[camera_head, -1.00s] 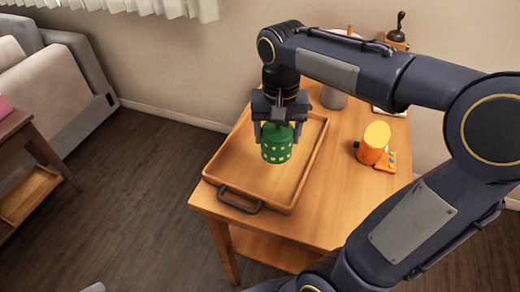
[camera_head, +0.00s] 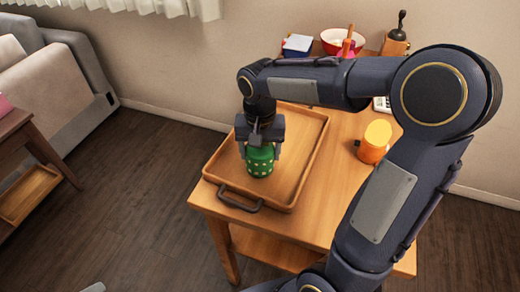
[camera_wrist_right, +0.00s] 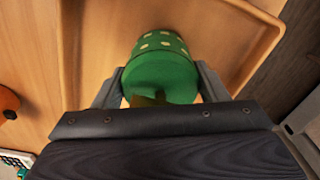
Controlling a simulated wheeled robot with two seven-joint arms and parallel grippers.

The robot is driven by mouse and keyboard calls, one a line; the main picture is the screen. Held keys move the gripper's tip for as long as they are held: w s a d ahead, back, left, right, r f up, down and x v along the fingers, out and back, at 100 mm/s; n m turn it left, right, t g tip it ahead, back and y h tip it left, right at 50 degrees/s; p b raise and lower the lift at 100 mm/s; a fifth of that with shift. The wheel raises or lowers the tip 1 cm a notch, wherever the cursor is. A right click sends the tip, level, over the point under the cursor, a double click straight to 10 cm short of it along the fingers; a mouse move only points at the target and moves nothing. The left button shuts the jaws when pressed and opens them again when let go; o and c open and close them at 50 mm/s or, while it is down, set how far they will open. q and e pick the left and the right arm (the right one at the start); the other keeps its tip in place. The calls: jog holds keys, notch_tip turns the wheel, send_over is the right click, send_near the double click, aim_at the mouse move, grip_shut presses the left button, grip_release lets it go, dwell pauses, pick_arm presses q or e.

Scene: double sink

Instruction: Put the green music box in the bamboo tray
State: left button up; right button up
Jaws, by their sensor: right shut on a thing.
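The green music box (camera_head: 260,162), a cylinder with pale dots, is held by my right gripper (camera_head: 260,148) over the left part of the bamboo tray (camera_head: 293,192). It also shows between the fingers of the right gripper (camera_wrist_right: 160,85) in the right wrist view (camera_wrist_right: 160,68). The box is roughly upright, low inside the outline of the tray. I cannot tell whether its base touches the tray floor. The tray has a dark handle at its near end and lies on the wooden table. My left gripper is not in view.
An orange cylinder (camera_head: 375,142) stands on the table right of the tray. A red and white bowl (camera_head: 342,40), a blue box (camera_head: 298,44) and a grinder (camera_head: 396,42) are at the back. A sofa (camera_head: 45,85) and another table (camera_head: 22,130) stand left.

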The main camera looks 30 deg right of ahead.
jog(key=shift+f, duration=0.2)
jog(key=o, duration=1.1)
jog(key=shift+r, duration=0.1)
jog(key=shift+r, duration=0.15)
notch_tip(320, 180, up, 12)
jog(key=shift+f+p, duration=0.1)
jog(key=shift+p, duration=0.65)
jog(key=s+a+f+n+t+y, duration=0.1)
jog(key=s+f+t, duration=0.1)
jog(key=s, duration=0.3)
jog(key=s+a+f+n+t+y, duration=0.1)
jog(key=s+f+n, duration=0.1)
jog(key=s, duration=0.4)
jog(key=s+a+f+n+t+y, duration=0.1)
jog(key=s+a+f+t, duration=0.1)
jog(key=s+f, duration=0.2)
jog(key=shift+s+n+t+y, duration=0.3)
jog(key=shift+s+y, duration=0.1)
jog(key=shift+s, duration=0.6)
